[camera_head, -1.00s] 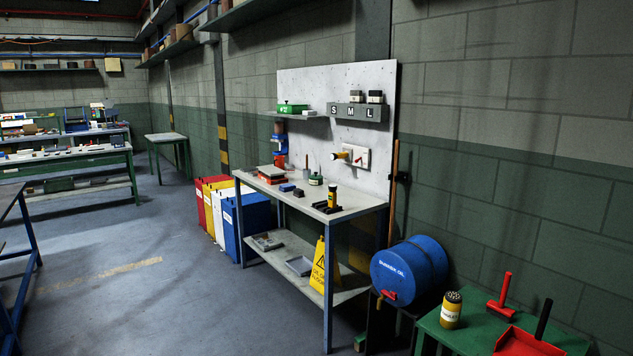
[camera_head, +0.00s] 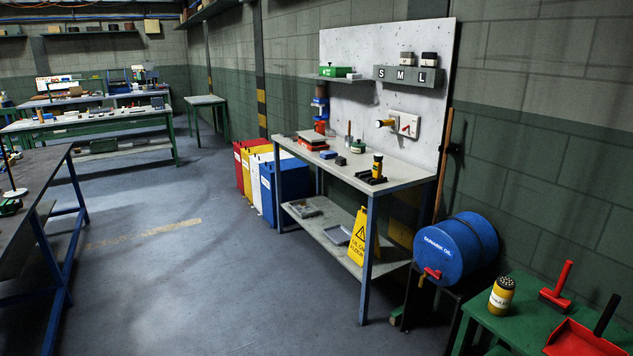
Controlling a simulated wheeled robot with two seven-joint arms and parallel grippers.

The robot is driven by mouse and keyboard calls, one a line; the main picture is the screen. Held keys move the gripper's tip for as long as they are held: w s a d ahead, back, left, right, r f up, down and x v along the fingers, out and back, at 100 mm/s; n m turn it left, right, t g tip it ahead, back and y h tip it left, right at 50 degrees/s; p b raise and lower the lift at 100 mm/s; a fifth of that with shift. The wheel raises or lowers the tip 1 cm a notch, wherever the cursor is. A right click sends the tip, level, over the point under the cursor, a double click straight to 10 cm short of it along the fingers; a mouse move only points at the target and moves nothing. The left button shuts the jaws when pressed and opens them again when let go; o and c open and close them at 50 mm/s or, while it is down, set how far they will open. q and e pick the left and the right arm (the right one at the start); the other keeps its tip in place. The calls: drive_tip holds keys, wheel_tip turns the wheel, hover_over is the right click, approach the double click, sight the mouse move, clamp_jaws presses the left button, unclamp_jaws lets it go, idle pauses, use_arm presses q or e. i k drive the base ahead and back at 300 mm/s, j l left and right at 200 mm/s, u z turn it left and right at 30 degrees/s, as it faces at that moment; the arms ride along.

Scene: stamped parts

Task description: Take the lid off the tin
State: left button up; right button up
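I cannot tell for certain which thing is the tin. A small dark green round container (camera_head: 358,147) stands on the grey workbench (camera_head: 405,178); it is too small to tell its lid. A yellow cylinder with dark ends (camera_head: 377,168) stands in a black holder to its right on the bench. A yellow container with a black dotted top (camera_head: 501,297) and a white label stands upright on the green table at the lower right. Neither of my grippers shows in this view.
A blue oil drum (camera_head: 450,248) lies beside the bench. Red, yellow, white and blue bins (camera_head: 285,192) stand left. A dark table (camera_head: 30,175) borders the left edge. The floor (camera_head: 190,270) between is clear.

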sight(355, 144)
drive_tip(key=i+j+u, duration=0.1)
drive_tip(key=i+u, duration=0.35)
drive_tip(key=i, duration=1.85)
